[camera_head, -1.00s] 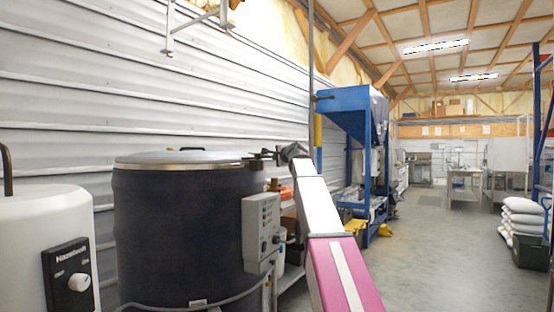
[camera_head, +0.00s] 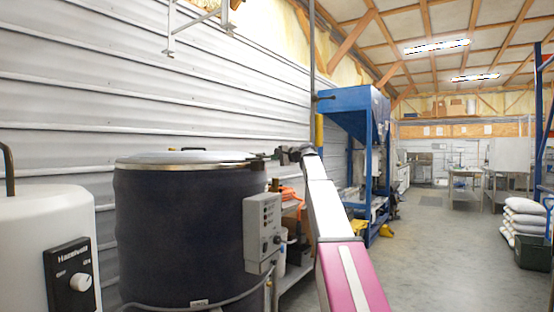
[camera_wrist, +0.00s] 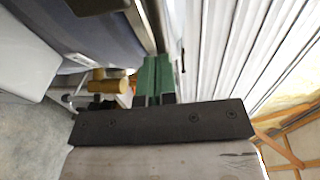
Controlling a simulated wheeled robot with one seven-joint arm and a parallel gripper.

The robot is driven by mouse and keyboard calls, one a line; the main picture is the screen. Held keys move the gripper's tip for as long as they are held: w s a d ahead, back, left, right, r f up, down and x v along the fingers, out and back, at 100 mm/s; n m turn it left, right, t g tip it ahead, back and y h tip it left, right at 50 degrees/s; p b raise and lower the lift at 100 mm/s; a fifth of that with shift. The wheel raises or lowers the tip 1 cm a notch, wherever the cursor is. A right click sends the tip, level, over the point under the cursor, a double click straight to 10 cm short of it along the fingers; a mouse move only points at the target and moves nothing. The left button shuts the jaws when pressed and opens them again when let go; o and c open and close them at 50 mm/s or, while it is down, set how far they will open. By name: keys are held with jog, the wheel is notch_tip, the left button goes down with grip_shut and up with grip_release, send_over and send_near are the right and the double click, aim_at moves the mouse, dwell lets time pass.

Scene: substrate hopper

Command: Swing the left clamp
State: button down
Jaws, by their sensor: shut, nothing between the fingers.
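A large dark blue drum (camera_head: 180,235) with a pale lid (camera_head: 185,157) and metal rim stands left of centre in the head view. My gripper (camera_head: 268,156) is at the lid's right edge, level with the rim. In the wrist view its green fingers (camera_wrist: 153,80) are together and empty, close beside the drum's rim (camera_wrist: 146,22). I cannot tell whether they touch it. A tan cylindrical piece (camera_wrist: 110,85) shows left of the fingers, and a small brownish piece (camera_head: 275,185) shows below my gripper in the head view. I cannot make out the left clamp for certain.
A grey control box (camera_head: 262,230) is on the drum's right side. A white heater (camera_head: 45,250) stands at the left. The corrugated wall (camera_head: 60,90) is close behind the drum. A blue hopper frame (camera_head: 345,105) stands farther back; the floor to the right (camera_head: 430,260) is open.

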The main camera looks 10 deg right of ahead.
jog(key=shift+w+a, duration=0.3)
jog(key=shift+w, duration=0.25)
jog(key=shift+f, duration=0.1)
dwell(0.3)
